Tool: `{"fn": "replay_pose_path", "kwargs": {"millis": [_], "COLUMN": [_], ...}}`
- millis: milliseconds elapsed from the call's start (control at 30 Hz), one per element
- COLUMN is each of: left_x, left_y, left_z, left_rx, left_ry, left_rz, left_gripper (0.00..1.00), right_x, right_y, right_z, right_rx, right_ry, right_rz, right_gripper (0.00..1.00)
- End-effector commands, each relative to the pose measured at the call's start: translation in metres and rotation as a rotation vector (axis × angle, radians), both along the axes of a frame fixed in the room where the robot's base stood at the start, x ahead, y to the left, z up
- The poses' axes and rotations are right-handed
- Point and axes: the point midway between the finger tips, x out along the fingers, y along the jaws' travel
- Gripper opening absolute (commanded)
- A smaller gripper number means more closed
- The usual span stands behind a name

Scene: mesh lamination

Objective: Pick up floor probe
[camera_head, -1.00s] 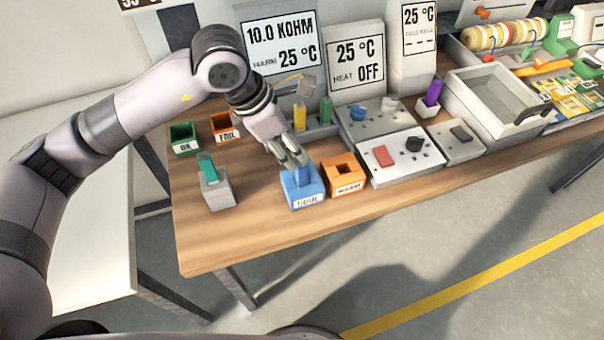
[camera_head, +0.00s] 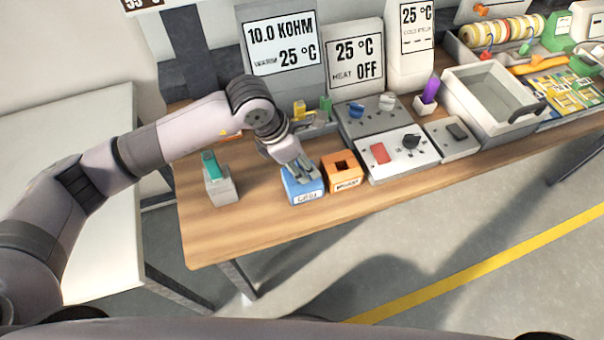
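A blue box (camera_head: 303,192) with a white front label stands near the table's front edge; the label is too small to read surely. My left gripper (camera_head: 302,170) points down at the top of this box. Its fingers cover the box's opening, so I cannot see what is between them or whether they are shut. No thing is clearly marked as the floor probe; whatever sits in the blue box is hidden by the fingers. My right gripper is not in view.
An orange box (camera_head: 343,172) stands right beside the blue one. A teal piece (camera_head: 209,164) stands in a grey holder (camera_head: 222,191) to the left. Control panels (camera_head: 397,153) and a purple piece (camera_head: 431,89) are to the right. The table's front left (camera_head: 225,235) is clear.

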Motion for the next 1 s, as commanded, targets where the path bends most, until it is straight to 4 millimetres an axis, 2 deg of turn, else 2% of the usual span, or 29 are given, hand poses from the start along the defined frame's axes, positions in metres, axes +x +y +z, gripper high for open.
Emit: {"fn": "replay_pose_path", "kwargs": {"millis": [67,600,1000], "left_x": [0.0,0.0001,0.0002], "left_y": [0.0001,0.0003,0.0002], "left_z": [0.0003,0.0006,0.001], "left_rx": [0.0,0.0,-0.001], "left_ry": [0.0,0.0,-0.001], "left_rz": [0.0,0.0,0.0], "left_gripper": [0.36,0.0,0.0], "right_x": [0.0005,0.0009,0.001], "right_y": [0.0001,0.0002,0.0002], "right_z": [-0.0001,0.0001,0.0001], "right_rx": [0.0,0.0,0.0], "right_ry": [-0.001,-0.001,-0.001], "right_rz": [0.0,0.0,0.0], "right_gripper": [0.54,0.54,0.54]}}
